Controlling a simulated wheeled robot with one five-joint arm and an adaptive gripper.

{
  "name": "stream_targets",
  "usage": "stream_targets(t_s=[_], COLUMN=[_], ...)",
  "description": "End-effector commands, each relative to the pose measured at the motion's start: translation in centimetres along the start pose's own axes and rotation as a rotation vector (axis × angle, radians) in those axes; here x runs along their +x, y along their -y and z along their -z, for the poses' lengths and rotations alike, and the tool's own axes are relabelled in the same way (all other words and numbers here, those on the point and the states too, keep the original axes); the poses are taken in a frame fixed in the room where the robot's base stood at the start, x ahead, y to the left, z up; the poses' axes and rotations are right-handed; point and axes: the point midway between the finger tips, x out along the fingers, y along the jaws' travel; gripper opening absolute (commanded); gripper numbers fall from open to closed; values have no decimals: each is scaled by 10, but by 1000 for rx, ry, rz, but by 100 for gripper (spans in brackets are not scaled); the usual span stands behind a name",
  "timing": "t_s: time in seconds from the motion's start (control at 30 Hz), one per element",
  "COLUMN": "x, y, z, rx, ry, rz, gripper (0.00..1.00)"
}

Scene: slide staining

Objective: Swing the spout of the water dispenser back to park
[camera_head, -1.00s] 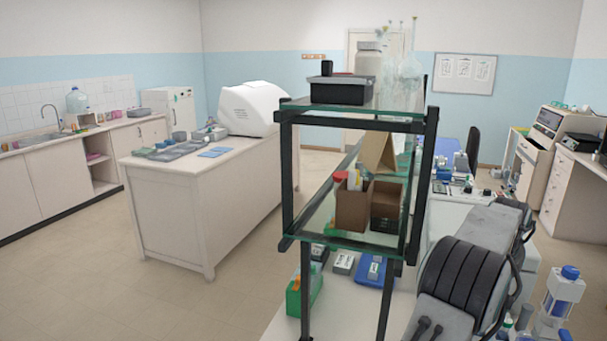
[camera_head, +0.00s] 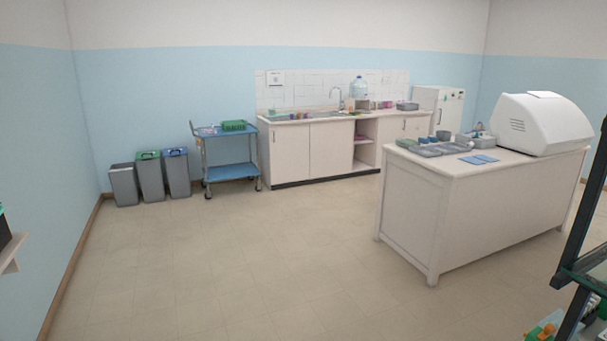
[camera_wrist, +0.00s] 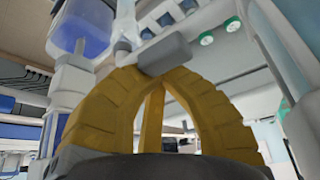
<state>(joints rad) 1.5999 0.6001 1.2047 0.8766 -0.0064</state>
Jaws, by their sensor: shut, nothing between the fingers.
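A white upright tube (camera_wrist: 126,25) and a blue-and-clear vessel (camera_wrist: 80,28) are close by at the upper left.
A white bench (camera_head: 420,215) with trays and a white machine (camera_head: 543,125) stands at the right. A blue trolley (camera_head: 232,171) and several bins (camera_head: 150,178) line the far wall. A dark shelf frame (camera_head: 580,240) is at the right edge. The floor between is clear.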

Motion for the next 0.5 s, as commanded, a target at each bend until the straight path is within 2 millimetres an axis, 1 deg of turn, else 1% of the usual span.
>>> stream_targets(t_s=[0.03, 0.27, 0.5], x=[8, 6, 1], y=[3, 0, -6], z=[-9, -15, -25], rx=[-3, -3, -3], ry=[28, 27, 27], rz=[2, 0, -4], gripper=[0, 0, 0])
